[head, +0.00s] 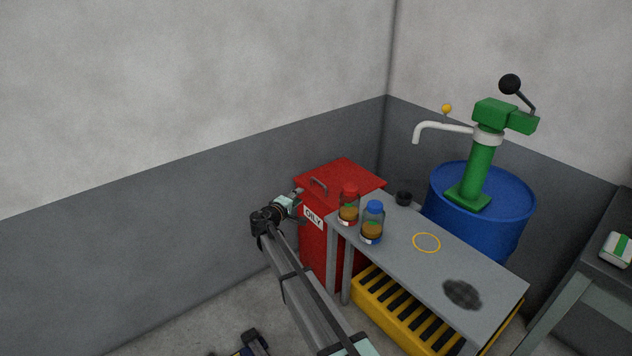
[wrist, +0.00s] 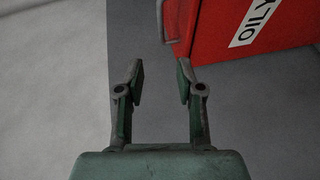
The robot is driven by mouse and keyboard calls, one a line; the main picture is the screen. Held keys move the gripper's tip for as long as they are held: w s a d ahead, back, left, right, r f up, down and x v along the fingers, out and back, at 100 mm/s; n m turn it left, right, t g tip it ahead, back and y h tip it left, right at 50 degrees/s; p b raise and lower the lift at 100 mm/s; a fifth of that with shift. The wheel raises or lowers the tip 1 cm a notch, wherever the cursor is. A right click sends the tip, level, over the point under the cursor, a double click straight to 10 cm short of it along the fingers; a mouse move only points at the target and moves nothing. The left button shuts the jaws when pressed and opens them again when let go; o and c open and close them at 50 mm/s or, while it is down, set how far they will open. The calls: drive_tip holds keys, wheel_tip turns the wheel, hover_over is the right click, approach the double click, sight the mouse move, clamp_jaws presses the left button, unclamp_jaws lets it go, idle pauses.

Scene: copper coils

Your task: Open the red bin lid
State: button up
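The red bin (head: 318,245) stands against the wall in the head view, with a white label reading "OILY" on its front. Its red lid (head: 350,174) lies flat and closed on top, with a grey handle (head: 318,186) near the front left edge. My gripper (head: 297,194) is at the bin's front left corner, close to the lid edge. In the wrist view my gripper (wrist: 160,82) is open, with nothing between its fingers. The bin front (wrist: 285,35) fills the upper right there. A thin grey bar (wrist: 160,20) shows beyond the fingers; I cannot tell if it is the handle.
A grey table (head: 455,262) stands right of the bin, holding a red-capped jar (head: 349,208), a blue-capped jar (head: 372,226) and a yellow ring (head: 427,243). A blue drum (head: 510,228) with a green pump (head: 481,165) stands behind.

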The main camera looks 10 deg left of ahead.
sight(318, 181)
drive_tip(key=x, duration=1.6)
drive_tip(key=shift+w+d+f, duration=0.2)
drive_tip(key=shift+w, duration=0.05)
clamp_jaws()
